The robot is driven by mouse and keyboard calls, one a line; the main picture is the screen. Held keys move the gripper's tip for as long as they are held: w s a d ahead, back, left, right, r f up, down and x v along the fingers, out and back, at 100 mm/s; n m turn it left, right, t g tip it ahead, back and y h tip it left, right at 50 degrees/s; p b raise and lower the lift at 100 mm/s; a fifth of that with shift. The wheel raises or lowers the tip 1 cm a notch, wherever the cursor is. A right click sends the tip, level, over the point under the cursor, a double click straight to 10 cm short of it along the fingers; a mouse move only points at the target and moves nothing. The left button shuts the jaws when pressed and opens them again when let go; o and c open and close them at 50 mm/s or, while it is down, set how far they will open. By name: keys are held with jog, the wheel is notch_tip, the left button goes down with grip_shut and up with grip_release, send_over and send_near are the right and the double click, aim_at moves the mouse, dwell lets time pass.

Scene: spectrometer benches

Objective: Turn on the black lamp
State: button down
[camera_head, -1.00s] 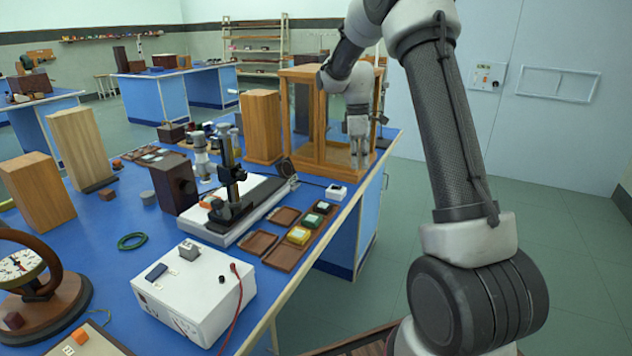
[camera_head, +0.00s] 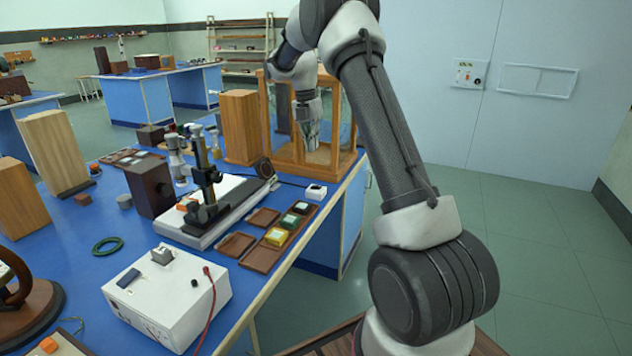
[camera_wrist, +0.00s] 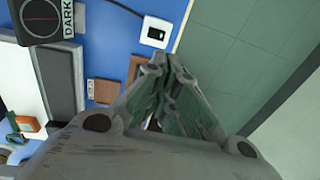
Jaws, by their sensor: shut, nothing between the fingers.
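A white switch box (camera_head: 315,192) with a black rocker sits near the bench's right edge; it also shows in the wrist view (camera_wrist: 154,32). A dark round-faced unit (camera_head: 263,168) stands left of it, and a dark cable runs between them. In the wrist view a black unit (camera_wrist: 38,22) with a round face and the label "DARK" is at the top left. This may be the black lamp; I cannot tell if it is lit. My gripper (camera_head: 311,142) is shut and empty, above the bench by the wooden frame. In the wrist view its fingertips (camera_wrist: 168,62) point below the switch box.
An open wooden frame (camera_head: 350,160) stands beside my gripper. A wooden block (camera_head: 240,125), a stand on a white base (camera_head: 225,210), a tray of coloured pieces (camera_head: 262,258) and a white power box (camera_head: 165,295) occupy the bench. Floor right of the bench is clear.

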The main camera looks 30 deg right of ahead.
aim_at(314, 190)
jog(key=f, duration=0.4)
jog(key=s+f, duration=0.1)
jog(key=f, duration=0.4)
jog(key=d+f, duration=0.1)
jog(key=f, duration=0.4)
jog(key=shift+s, duration=0.2)
jog(key=shift+s+d+f, duration=0.1)
jog(key=shift+f, duration=0.2)
jog(key=shift+w+a+r, duration=0.25)
jog(key=shift+w+a, duration=0.2)
jog(key=shift+w, duration=0.15)
